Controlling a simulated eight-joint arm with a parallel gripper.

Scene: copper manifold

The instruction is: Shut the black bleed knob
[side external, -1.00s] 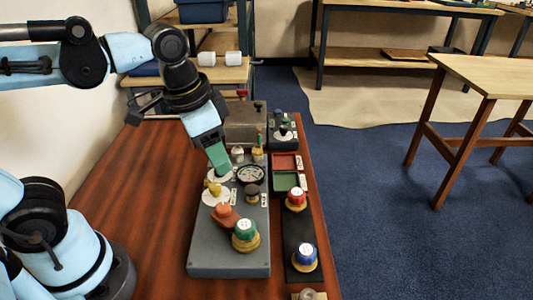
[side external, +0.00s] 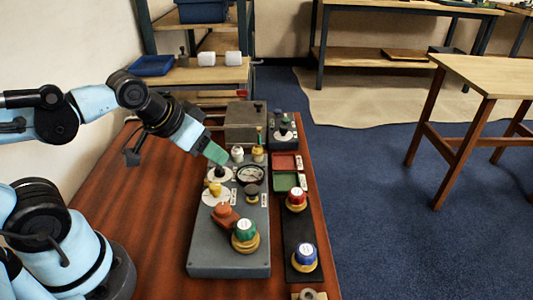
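Several dark knobs show on the grey manifold panel (side external: 228,259), and I cannot read which label marks the bleed knob. One dark knob (side external: 252,189) stands just below the round gauge (side external: 250,174). Another small dark knob (side external: 219,170) sits on a white dial at the panel's left side. My gripper (side external: 216,154), with green fingertips, hangs tilted down to the right just above that dial's knob, apparently clear of it. It seems to hold nothing. The gap between its fingers cannot be made out from this side.
A yellow knob (side external: 214,188), an orange handle (side external: 225,214) and a green-capped knob (side external: 245,233) crowd the panel. Red (side external: 296,198) and blue (side external: 304,255) capped knobs stand on the dark strip to the right. The wooden tabletop (side external: 135,210) at left is clear.

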